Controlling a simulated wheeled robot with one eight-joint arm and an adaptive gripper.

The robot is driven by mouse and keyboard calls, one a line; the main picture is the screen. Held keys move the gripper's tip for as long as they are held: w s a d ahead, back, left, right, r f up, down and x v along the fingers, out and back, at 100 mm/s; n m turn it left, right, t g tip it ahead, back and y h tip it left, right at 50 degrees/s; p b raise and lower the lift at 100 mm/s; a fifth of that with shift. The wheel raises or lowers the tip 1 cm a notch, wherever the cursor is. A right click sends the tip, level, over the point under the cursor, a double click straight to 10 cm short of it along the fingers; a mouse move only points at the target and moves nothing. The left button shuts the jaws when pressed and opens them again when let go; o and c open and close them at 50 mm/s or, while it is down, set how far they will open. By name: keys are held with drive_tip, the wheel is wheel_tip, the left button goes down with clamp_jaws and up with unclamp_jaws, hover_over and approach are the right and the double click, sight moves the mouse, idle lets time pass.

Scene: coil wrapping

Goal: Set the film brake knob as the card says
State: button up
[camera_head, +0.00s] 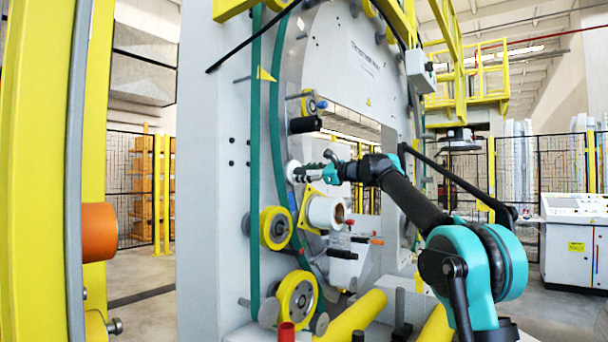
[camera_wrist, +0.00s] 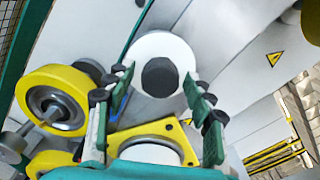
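The brake knob, seen as a dark round knob (camera_wrist: 159,77) on a white disc (camera_wrist: 172,44), faces me in the wrist view. My gripper (camera_wrist: 160,86) is open, with one green finger on each side of the knob and a visible gap to both. I cannot tell whether the fingertips reach around it or stop short of it. In the head view my gripper (camera_head: 302,173) is up against the white disc (camera_head: 291,171) on the machine's upright, and the knob is hidden. No mark for the knob's setting is readable, and I cannot make out a card.
A white roll (camera_head: 320,212) on a yellow plate sits just below my gripper. Yellow rollers (camera_head: 275,228) and green belts (camera_head: 254,130) run beside it. A black cylinder (camera_head: 305,125) sticks out above. A control cabinet (camera_head: 575,240) stands far right.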

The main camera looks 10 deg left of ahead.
drive_tip(key=v, duration=1.2)
idle(0.4)
drive_tip(key=s+d+f+n+g+h, duration=0.1)
drive_tip(key=s+d+f+n+h, duration=0.3)
drive_tip(key=f, duration=0.8)
drive_tip(key=s+d+f+n+h, duration=0.1)
drive_tip(key=s+d+f+n, duration=0.3)
drive_tip(key=f, duration=0.8)
drive_tip(key=s+d+f+n+g+h, duration=0.1)
drive_tip(key=s+d+f+h, duration=0.35)
drive_tip(key=f, duration=0.75)
drive_tip(key=s+d+f+n+h, duration=0.2)
drive_tip(key=s+d+f, duration=0.3)
drive_tip(key=s+f, duration=0.4)
drive_tip(key=s+d+f+n+g+h, duration=0.1)
drive_tip(key=s+d+f+n+h, duration=0.1)
drive_tip(key=s+d+f, duration=0.4)
drive_tip(key=s+d+f+n+h, duration=0.3)
drive_tip(key=s+d+f, duration=0.3)
drive_tip(key=s+f, duration=0.6)
wheel_tip(320, 180, down, 3)
drive_tip(key=shift+r, duration=0.15)
drive_tip(key=shift+s, duration=0.1)
